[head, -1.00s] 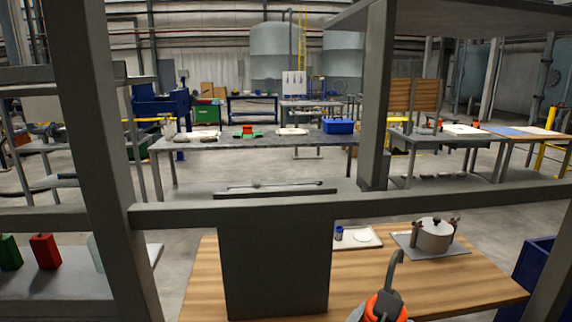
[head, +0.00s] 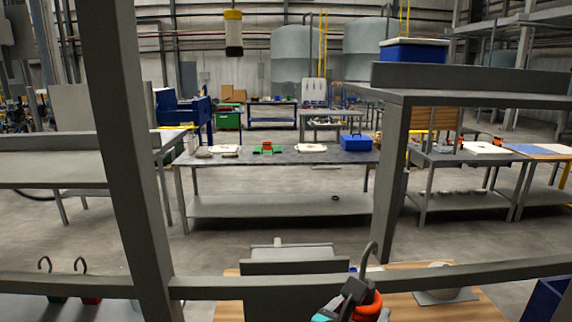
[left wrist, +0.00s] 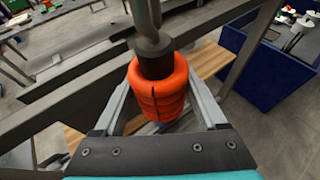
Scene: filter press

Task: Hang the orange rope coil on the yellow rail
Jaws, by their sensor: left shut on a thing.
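The orange rope coil (head: 369,306) shows at the bottom of the head view, with a grey hook (head: 371,254) above it. My left gripper (head: 350,303) is shut on the coil, which sits between both fingers in the left wrist view (left wrist: 157,92). A dark collar and grey stem rise from its top there. In the head view the hook overlaps a grey crossbeam (head: 220,286), apart from or touching I cannot tell. I cannot identify the yellow rail; only distant yellow bars (head: 172,129) show. My right gripper is not in view.
Grey uprights (head: 118,150) and the crossbeam stand close in front. Two hooks (head: 45,263) stand at the crossbeam on the left. A wooden table (head: 475,304) lies behind it, and a blue bin (left wrist: 262,58) stands nearby. A grey workbench (head: 275,160) is farther back.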

